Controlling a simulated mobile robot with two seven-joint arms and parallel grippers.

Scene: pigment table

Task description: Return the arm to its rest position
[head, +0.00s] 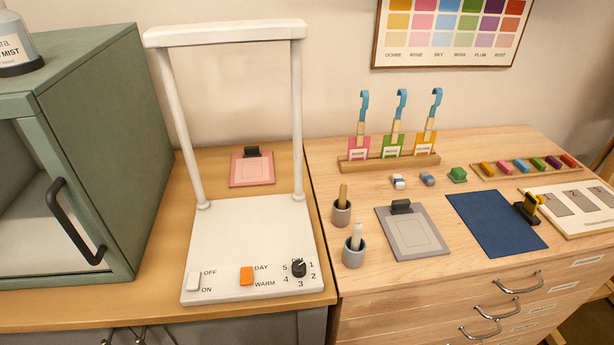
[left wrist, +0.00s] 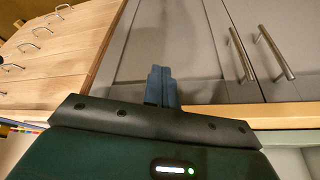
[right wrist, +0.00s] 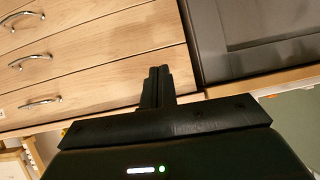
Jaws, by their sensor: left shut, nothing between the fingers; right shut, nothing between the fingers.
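Neither gripper shows in the head view. In the left wrist view my left gripper (left wrist: 161,86) has its blue-grey fingers together with nothing between them. Grey cabinet doors (left wrist: 180,40) with bar handles lie beyond it, apart from the fingers. In the right wrist view my right gripper (right wrist: 158,86) has its dark fingers together and empty. Wooden drawer fronts (right wrist: 90,60) with curved handles lie beyond it. Both grippers are away from the tabletop items.
A white lamp stand (head: 250,240) with switches stands on the left counter beside a green cabinet (head: 90,150). The right wooden table holds a grey clipboard (head: 412,245), a blue mat (head: 490,225), two cups and a rack (head: 390,163) of tagged tools. Drawer handles (head: 518,283) project at the front.

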